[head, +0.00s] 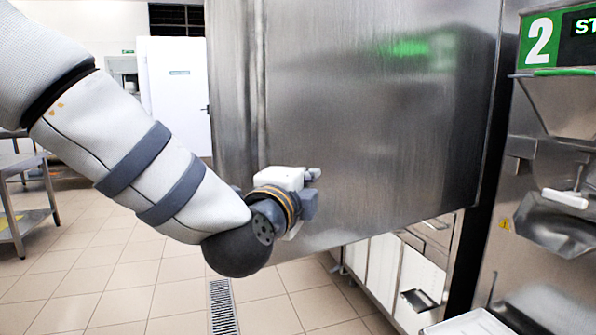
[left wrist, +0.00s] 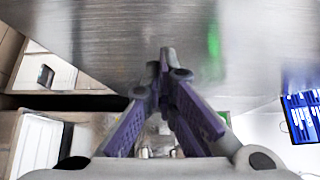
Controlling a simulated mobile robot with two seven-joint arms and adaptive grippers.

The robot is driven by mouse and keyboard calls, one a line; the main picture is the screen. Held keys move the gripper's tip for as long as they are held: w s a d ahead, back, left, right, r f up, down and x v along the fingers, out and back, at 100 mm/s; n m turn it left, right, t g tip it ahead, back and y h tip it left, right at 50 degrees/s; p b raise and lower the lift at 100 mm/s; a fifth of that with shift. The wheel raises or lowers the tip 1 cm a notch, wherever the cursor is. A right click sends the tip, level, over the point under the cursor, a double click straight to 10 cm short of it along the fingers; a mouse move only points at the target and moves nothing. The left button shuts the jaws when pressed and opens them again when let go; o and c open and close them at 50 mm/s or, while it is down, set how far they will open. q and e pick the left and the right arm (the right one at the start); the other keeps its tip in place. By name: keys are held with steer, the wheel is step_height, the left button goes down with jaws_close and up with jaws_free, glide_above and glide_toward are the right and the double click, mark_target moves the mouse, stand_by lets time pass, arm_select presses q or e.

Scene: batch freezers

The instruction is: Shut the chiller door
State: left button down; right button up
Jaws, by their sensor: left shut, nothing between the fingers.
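The chiller door (head: 390,130) is a large brushed-steel panel that fills the middle of the head view. It stands open, with the chiller's inside showing below its slanted bottom edge. My left gripper (head: 313,174) is in front of the door's steel face, low on it. In the left wrist view the gripper's two fingers (left wrist: 166,62) are closed together with nothing between them, and the door (left wrist: 95,30) fills the top. Whether the fingertips touch the door cannot be told. My right gripper is in neither view.
White fronts (head: 383,265) show under the door. A machine marked 2 (head: 545,45) with a white handle (head: 565,198) stands close on the right. A steel table (head: 25,195) is at the far left, and a white door (head: 175,95) is behind. Tiled floor with a drain grate (head: 222,305) is clear.

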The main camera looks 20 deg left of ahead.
mark_target(306, 163)
arm_select(q)
steer(key=w+a, duration=0.1)
steer(key=w, duration=0.2)
steer(key=w+a, duration=0.1)
steer(key=w, duration=0.1)
steer(key=shift+w+a, duration=0.3)
steer(key=shift+a, duration=0.05)
